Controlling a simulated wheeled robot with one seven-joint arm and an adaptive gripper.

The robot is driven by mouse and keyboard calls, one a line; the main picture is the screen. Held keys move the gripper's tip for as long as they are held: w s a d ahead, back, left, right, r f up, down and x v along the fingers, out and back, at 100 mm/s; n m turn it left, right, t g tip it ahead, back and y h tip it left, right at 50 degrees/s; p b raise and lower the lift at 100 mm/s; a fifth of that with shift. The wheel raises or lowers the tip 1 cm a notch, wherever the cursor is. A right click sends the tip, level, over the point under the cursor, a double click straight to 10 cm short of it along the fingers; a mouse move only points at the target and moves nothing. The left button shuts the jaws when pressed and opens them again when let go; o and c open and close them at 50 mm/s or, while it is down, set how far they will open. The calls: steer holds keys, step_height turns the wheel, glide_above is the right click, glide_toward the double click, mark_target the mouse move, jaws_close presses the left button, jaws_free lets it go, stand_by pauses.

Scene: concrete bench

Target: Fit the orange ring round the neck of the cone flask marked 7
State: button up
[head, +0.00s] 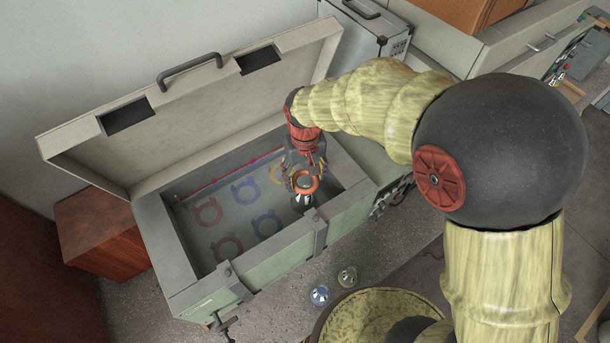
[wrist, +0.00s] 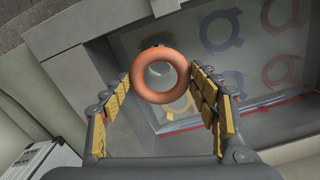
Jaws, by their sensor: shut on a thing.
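The orange ring (head: 306,191) is between the fingertips of my gripper (head: 304,180), inside the open case. The ring also shows in the wrist view (wrist: 160,98), with the two yellow-padded fingers of the gripper (wrist: 161,82) on either side of it. A clear cone flask (head: 302,200) shows just below the ring in the head view. A pale round shape shows through the ring's hole in the wrist view. I cannot tell whether the ring is around the neck or above it. The flask's number is not readable.
The green-grey case (head: 250,272) has its lid (head: 215,105) open behind my gripper. Coloured ring outlines mark its floor. The case's front wall is close to my gripper.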

steer(key=shift+f+b, duration=1.95)
steer(key=shift+f, duration=1.2)
steer(key=o, duration=1.4)
steer(key=shift+o, duration=0.6)
steer(key=o, duration=0.4)
steer(key=shift+c, duration=0.2)
steer(key=shift+r, duration=0.1)
steer(key=shift+r+p, duration=2.65)
steer(key=shift+r, duration=1.45)
